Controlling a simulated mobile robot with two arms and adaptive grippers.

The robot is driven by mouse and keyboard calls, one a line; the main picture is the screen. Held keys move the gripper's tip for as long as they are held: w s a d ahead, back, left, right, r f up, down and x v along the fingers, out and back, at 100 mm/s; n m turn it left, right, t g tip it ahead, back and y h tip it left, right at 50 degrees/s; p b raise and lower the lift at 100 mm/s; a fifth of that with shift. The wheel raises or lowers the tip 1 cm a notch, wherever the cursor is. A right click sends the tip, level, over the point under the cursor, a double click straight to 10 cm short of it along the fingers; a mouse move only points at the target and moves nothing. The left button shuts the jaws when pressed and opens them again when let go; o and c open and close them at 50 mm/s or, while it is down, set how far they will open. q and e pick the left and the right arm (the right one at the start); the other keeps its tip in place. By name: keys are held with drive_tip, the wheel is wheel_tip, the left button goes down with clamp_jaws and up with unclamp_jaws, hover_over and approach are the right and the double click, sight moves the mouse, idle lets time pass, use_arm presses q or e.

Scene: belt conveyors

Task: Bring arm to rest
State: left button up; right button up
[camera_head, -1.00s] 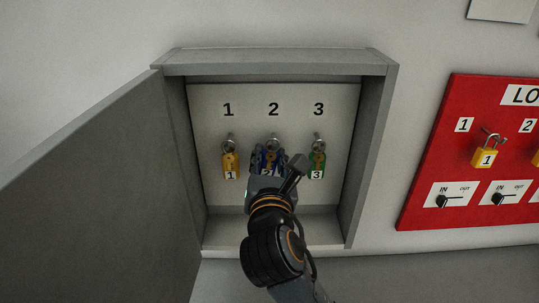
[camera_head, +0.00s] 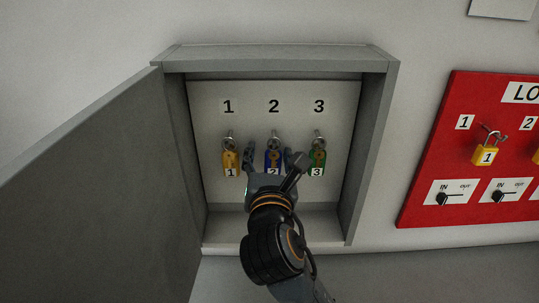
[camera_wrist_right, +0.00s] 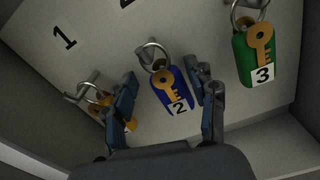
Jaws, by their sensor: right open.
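My right gripper (camera_head: 272,162) is open in front of the key cabinet, its fingers apart on either side of the blue tag. The blue key tag 2 (camera_head: 273,158) hangs on the middle hook with its key and ring. In the right wrist view the tag (camera_wrist_right: 171,90) shows between the fingertips (camera_wrist_right: 165,87), with gaps on both sides. The yellow key tag 1 (camera_head: 230,160) hangs on the left hook, partly hidden by a finger in the wrist view. The green key tag 3 (camera_head: 318,160) hangs on the right hook. My left gripper is not in view.
The grey cabinet (camera_head: 275,68) has its door (camera_head: 95,200) swung open to the left. Its side walls and bottom ledge surround the gripper. A red lock board (camera_head: 425,205) with yellow padlocks (camera_head: 484,155) and switches is on the wall to the right.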

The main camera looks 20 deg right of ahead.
drive_tip(key=v, duration=0.7)
drive_tip(key=s+d+f+m+g+y, duration=0.1)
drive_tip(key=s+d+f+m+g, duration=0.15)
drive_tip(key=f+m, duration=0.4)
drive_tip(key=s+d+f+m+g+y, duration=0.1)
drive_tip(key=f+m+g, duration=0.2)
drive_tip(key=f, duration=0.6)
drive_tip(key=s+d+f+m+g+y, duration=0.1)
drive_tip(key=s+f+m+g, duration=0.1)
drive_tip(key=f+m, duration=0.4)
drive_tip(key=s+d+f+m+g+y, duration=0.1)
drive_tip(key=s+d+f+m+g, duration=0.15)
drive_tip(key=s+f+m, duration=0.5)
drive_tip(key=s+d+f+m+g+y, duration=0.1)
drive_tip(key=s+f+m+g, duration=0.3)
drive_tip(key=s+f+m, duration=0.3)
wheel_tip(320, 180, down, 32)
drive_tip(key=s+n+g+b, duration=0.1)
drive_tip(key=s+n+b, duration=0.1)
drive_tip(key=b, duration=0.5)
drive_tip(key=s+d+f+b, duration=0.1)
drive_tip(key=s+f+b, duration=0.1)
drive_tip(key=s+f, duration=0.6)
drive_tip(key=s+d+f+g+b, duration=0.1)
drive_tip(key=s+f+b, duration=0.2)
drive_tip(key=s+f, duration=0.5)
wheel_tip(320, 180, down, 6)
drive_tip(key=shift+s+d+r, duration=0.1)
drive_tip(key=shift+s+d, duration=0.25)
drive_tip(key=shift+d, duration=0.05)
